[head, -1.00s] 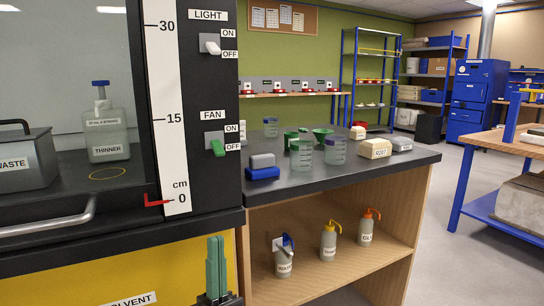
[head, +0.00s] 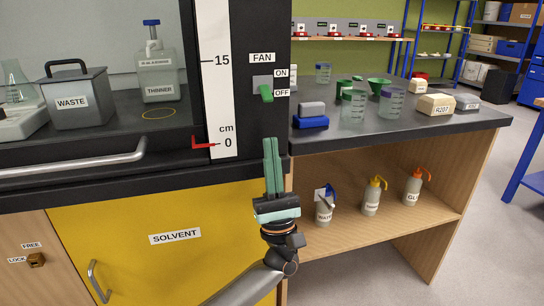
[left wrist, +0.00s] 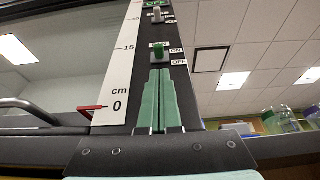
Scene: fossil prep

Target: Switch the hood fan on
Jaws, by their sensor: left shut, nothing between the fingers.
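The fan switch (head: 266,93) is a green lever on a grey plate on the hood's dark post, below the FAN label. In the head view its lever tilts down towards OFF. It also shows in the left wrist view (left wrist: 159,49), just beyond my fingertips. My left gripper (head: 270,141), with green fingers, points up in front of the post below the switch. Its fingers are together and empty, with a visible gap between the tips and the lever. The fingers also show in the left wrist view (left wrist: 160,72). My right gripper is not in view.
A light switch (left wrist: 157,14) sits higher on the post. The sash handle (head: 75,158) and height scale (head: 217,70) are left of the switch. The worktop (head: 430,125) to the right holds a blue-based block (head: 311,121), beakers and funnels.

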